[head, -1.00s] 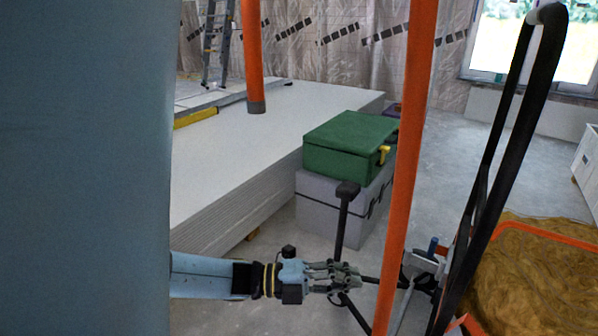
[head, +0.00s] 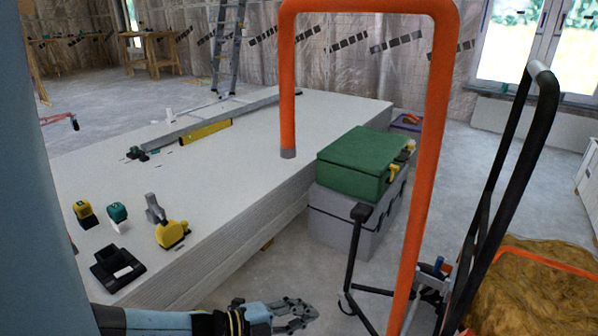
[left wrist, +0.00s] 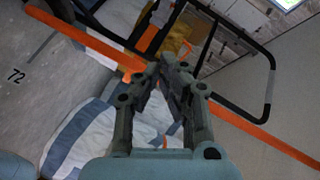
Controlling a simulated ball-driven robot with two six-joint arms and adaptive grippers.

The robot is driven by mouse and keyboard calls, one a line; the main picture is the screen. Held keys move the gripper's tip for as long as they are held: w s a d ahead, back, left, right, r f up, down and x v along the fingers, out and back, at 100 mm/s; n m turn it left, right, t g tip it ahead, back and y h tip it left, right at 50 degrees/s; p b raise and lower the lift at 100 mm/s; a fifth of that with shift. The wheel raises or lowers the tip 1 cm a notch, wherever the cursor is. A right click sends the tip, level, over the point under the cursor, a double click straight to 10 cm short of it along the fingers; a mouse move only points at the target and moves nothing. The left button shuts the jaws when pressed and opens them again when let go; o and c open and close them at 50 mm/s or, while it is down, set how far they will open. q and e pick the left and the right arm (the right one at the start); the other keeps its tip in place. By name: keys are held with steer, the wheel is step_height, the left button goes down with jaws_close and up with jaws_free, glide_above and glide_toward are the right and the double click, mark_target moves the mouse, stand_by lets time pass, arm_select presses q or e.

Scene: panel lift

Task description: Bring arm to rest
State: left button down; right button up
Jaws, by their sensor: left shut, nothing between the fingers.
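My left gripper (head: 297,312) is at the bottom of the head view, at the end of my blue arm. It is shut and empty, apart from the stack of boards and left of the orange tube. In the left wrist view the fingers (left wrist: 168,68) come together with nothing between them. My right gripper is in neither view.
A stack of pale boards (head: 330,112) carries several tools and a yellow level (head: 207,131). A green case (head: 355,160) sits on a grey box (head: 340,226). An orange tube frame (head: 425,150) and a black handle (head: 510,150) stand at the right.

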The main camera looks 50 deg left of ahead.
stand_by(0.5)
